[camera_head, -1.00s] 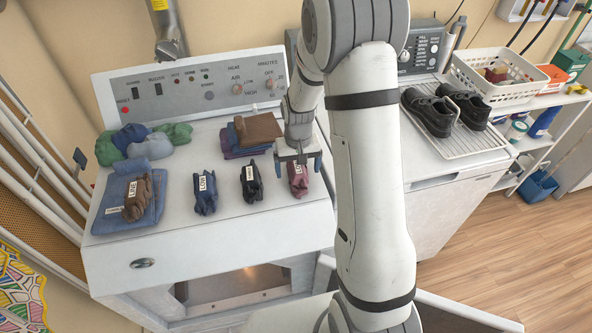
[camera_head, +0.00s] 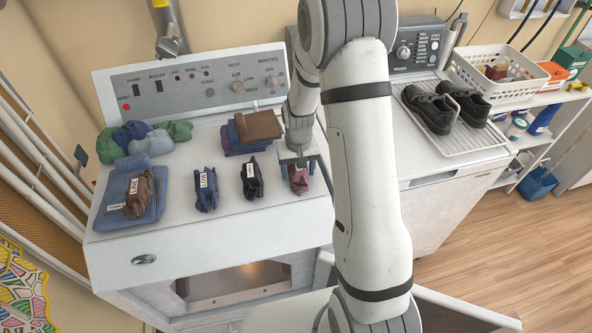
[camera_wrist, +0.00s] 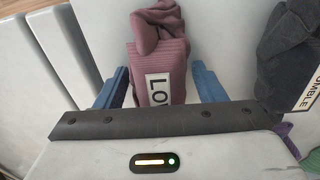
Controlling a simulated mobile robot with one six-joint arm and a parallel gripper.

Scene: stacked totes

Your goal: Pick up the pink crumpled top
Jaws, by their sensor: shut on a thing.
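The pink crumpled top (camera_head: 298,184) is a small dusty-pink bundle at the right front of the white machine's top. In the wrist view the pink top (camera_wrist: 162,55) shows ribbed cloth and a white label with partly hidden letters. My gripper (camera_head: 298,170) points down over it, with a blue-padded finger on each side. In the wrist view my gripper (camera_wrist: 160,88) is shut on the top, though small gaps seem to show beside the cloth. The lower part of the label is hidden by the gripper body. The top appears still at surface level.
A black labelled bundle (camera_head: 251,178) lies just left of the top, with a navy bundle (camera_head: 206,190) and a brown one (camera_head: 138,193) on folded denim further left. Folded clothes (camera_head: 257,129) are stacked behind. Black shoes (camera_head: 432,107) sit on a rack at right.

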